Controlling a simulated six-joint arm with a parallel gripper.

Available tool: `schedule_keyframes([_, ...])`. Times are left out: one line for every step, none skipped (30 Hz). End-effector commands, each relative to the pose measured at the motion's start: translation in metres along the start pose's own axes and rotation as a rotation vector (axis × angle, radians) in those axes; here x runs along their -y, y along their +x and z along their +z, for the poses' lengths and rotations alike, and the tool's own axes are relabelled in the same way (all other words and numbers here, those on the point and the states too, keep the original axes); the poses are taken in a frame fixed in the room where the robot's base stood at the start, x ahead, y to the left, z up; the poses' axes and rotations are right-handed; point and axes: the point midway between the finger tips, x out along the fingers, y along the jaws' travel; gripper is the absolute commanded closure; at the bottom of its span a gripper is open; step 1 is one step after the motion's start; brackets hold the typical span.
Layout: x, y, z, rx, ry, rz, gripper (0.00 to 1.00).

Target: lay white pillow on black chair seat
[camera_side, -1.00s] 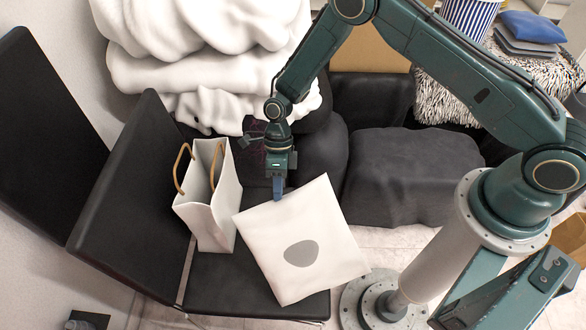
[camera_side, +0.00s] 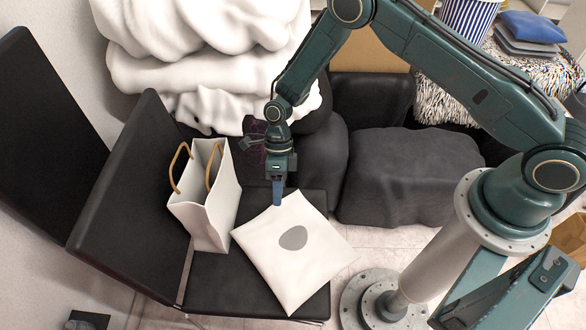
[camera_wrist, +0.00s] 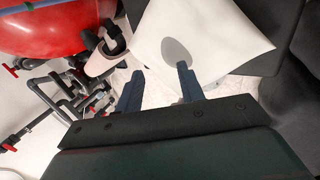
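The white pillow (camera_side: 285,270) with a grey oval patch lies nearly flat on the black chair seat (camera_side: 215,285), its right corner extending past the seat's right edge. In the wrist view the pillow (camera_wrist: 225,30) lies beyond the fingertips, with the grey oval near the right finger. My gripper (camera_side: 278,198) points down at the pillow's upper corner. In the wrist view its two blue fingers (camera_wrist: 160,78) stand apart with nothing visible clamped between them. Whether a fingertip still touches the pillow is hard to tell.
A white paper bag (camera_side: 208,205) with tan handles stands on the seat just left of the pillow. The black backrest (camera_side: 125,200) rises at left. A dark grey ottoman (camera_side: 405,175) is at right. A red rounded tank (camera_wrist: 50,25) and dark pipes show in the wrist view.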

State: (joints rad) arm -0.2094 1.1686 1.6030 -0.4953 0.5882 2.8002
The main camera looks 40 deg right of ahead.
Motion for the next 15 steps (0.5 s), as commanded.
schedule_keyframes([0.0,-0.001,0.0,0.001,0.0,0.0,0.62])
schedule_keyframes([0.0,-0.002,0.0,0.001,0.0,0.0,0.62])
schedule_keyframes([0.0,-0.004,0.0,0.001,0.0,0.0,0.62])
schedule_keyframes([0.0,-0.006,0.0,0.001,0.0,0.0,0.62])
schedule_keyframes([0.0,-0.007,0.001,0.001,0.0,0.0,0.62])
schedule_keyframes([0.0,-0.011,0.001,0.002,0.0,0.0,0.62])
schedule_keyframes([0.0,-0.013,0.001,0.002,-0.001,0.0,0.62])
schedule_keyframes([0.0,-0.017,0.001,0.002,-0.001,-0.001,0.62])
schedule_keyframes([0.0,-0.021,0.001,0.003,0.0,-0.001,0.62])
schedule_keyframes([0.0,-0.025,0.001,0.003,0.0,-0.001,0.62])
schedule_keyframes([0.0,-0.029,0.001,0.003,0.0,-0.001,0.62])
schedule_keyframes([0.0,-0.035,0.001,0.004,0.0,-0.001,0.62])
schedule_keyframes([0.001,-0.039,0.001,0.004,0.0,-0.002,0.62])
schedule_keyframes([0.001,-0.044,0.001,0.003,0.0,-0.002,0.62])
schedule_keyframes([0.0,-0.051,0.001,0.003,-0.001,-0.002,0.62])
